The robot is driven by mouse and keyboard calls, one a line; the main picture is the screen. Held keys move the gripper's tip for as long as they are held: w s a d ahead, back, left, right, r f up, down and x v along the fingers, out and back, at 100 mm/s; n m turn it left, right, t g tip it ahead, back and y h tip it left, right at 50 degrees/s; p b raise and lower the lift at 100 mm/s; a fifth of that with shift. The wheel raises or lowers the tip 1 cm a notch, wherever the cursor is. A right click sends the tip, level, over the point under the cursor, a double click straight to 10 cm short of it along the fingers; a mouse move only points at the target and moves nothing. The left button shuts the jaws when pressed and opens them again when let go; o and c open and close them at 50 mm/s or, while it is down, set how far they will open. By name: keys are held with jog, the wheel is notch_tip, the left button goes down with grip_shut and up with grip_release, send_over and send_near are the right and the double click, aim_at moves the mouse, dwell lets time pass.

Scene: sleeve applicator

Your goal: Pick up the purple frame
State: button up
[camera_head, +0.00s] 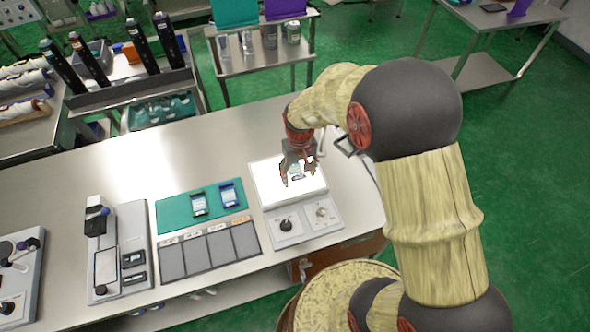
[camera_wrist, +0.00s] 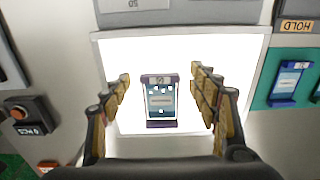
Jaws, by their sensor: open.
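The purple frame (camera_wrist: 161,124) lies on a brightly lit white panel (camera_wrist: 115,45) in the wrist view. My gripper (camera_wrist: 161,74) is open, with one ribbed finger to each side of the frame and a visible gap on both sides. In the head view my gripper (camera_head: 299,177) points down over the lit panel (camera_head: 268,180) and partly hides the frame there. Whether the fingertips are level with the frame or above it I cannot tell.
Grey trays (camera_head: 209,253) lie in front of the mat. A knob console (camera_head: 303,225) sits before the panel.

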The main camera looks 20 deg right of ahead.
jog(key=shift+c, duration=0.4)
jog(key=c, duration=1.1)
jog(key=shift+c, duration=0.7)
jog(key=shift+r, duration=0.1)
